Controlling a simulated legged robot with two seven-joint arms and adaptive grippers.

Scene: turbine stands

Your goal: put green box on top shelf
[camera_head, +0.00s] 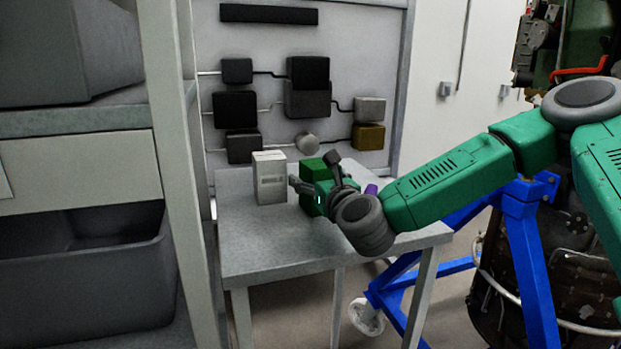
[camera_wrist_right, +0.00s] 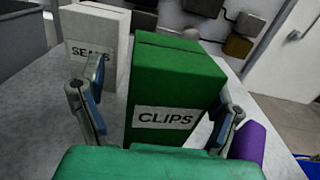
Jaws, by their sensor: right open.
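The green box (camera_head: 311,172) stands upright on the grey table (camera_head: 270,250), partly hidden behind my right gripper (camera_head: 318,172). In the right wrist view the green box (camera_wrist_right: 170,90) shows a label reading CLIPS. My right gripper (camera_wrist_right: 158,118) is open, with one finger on each side of the box's near part; I cannot tell whether they touch it. The shelf unit (camera_head: 75,118) stands at the left, with a dark grey bin on its upper visible board. My left gripper is not in view.
A white box (camera_head: 269,178) labelled SEALS (camera_wrist_right: 95,45) stands just left of the green box. A purple object (camera_head: 371,189) is right of the gripper. A dark bin (camera_head: 80,270) fills the lower shelf. A blue stand (camera_head: 525,250) is at the right.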

